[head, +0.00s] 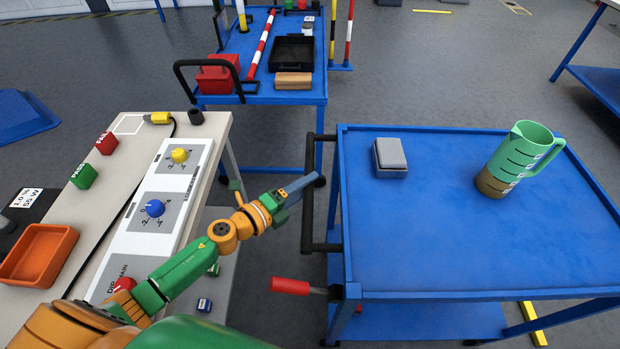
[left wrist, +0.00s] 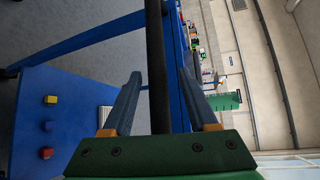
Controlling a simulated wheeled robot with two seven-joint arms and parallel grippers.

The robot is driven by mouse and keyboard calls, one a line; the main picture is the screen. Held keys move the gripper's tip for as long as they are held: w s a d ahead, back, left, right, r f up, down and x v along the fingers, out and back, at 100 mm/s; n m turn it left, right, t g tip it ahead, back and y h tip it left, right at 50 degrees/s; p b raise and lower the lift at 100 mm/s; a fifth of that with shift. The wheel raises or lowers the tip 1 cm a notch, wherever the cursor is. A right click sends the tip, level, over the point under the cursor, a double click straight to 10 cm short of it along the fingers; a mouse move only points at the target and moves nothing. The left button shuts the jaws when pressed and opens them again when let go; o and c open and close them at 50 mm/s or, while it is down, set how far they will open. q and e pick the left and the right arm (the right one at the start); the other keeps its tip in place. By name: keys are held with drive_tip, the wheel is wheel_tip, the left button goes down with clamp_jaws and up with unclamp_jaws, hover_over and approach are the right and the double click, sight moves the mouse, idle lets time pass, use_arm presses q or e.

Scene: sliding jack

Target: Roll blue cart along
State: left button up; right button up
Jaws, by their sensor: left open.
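The blue cart (head: 450,255) stands at the right, with a flat top and a lower shelf. Its black handle (head: 308,236) runs along its left side. My left gripper (head: 303,186) is at this handle, level with its middle. In the left wrist view the black handle bar (left wrist: 157,60) passes between the two spread fingers of my left gripper (left wrist: 158,90). The fingers are open and do not clamp the bar. A green measuring jug (head: 517,158) with a brown lower part and a grey block (head: 390,157) stand on the cart top. My right gripper is not in view.
A second blue cart (head: 255,98) with tools and a red box stands behind. A bench (head: 222,130) with dials and an orange bin (head: 38,255) is at the left. A red-gripped lever (head: 290,286) sticks out low at the cart's left. Grey floor is open beyond the cart.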

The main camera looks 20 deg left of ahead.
use_arm(q)
drive_tip(key=shift+f+x, duration=0.2)
drive_tip(key=shift+x, duration=1)
drive_tip(key=shift+a, duration=0.15)
drive_tip(key=shift+r, duration=0.1)
clamp_jaws()
